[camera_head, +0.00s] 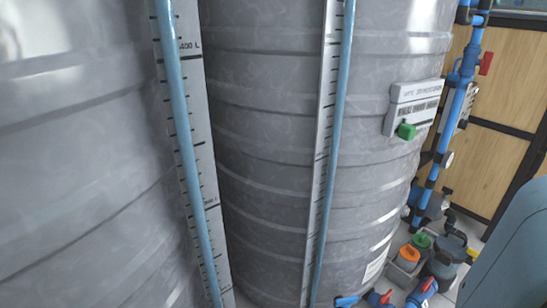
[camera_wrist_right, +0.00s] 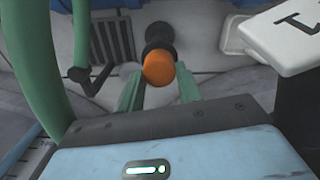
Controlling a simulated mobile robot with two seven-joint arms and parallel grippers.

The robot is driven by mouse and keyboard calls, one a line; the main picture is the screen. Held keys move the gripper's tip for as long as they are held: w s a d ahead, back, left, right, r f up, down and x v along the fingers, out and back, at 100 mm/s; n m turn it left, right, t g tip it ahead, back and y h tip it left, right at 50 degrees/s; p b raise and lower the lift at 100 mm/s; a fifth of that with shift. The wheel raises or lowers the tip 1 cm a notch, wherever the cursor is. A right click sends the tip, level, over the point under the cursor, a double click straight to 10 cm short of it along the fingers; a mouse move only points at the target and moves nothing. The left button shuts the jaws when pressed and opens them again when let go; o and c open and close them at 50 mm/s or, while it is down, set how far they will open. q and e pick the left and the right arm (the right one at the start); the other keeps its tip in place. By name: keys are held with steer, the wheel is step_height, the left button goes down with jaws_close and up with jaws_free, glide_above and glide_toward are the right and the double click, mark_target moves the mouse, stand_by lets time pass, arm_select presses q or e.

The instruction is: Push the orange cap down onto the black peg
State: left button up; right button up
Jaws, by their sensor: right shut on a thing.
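The orange cap (camera_wrist_right: 159,68) is in the right wrist view, between the green fingertips of my right gripper (camera_wrist_right: 158,72), which is shut on it. The black peg (camera_wrist_right: 158,36) is just beyond the cap in the picture, its dark round parts showing above it. The cap hides part of the peg, and I cannot tell whether the two touch. My left gripper is in neither view.
A white box with black marking (camera_wrist_right: 290,30) is close at the upper right of the wrist view. A dark grating (camera_wrist_right: 112,42) and a thick green hose (camera_wrist_right: 25,60) are at left. In the head view, large grey tanks (camera_head: 270,150) fill the left, with blue pipes (camera_head: 455,105) at right.

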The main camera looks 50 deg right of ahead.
steer(key=shift+f, duration=0.1)
steer(key=o, duration=1)
step_height(320, 180, up, 8)
steer(key=p, duration=0.4)
steer(key=shift+f, duration=0.1)
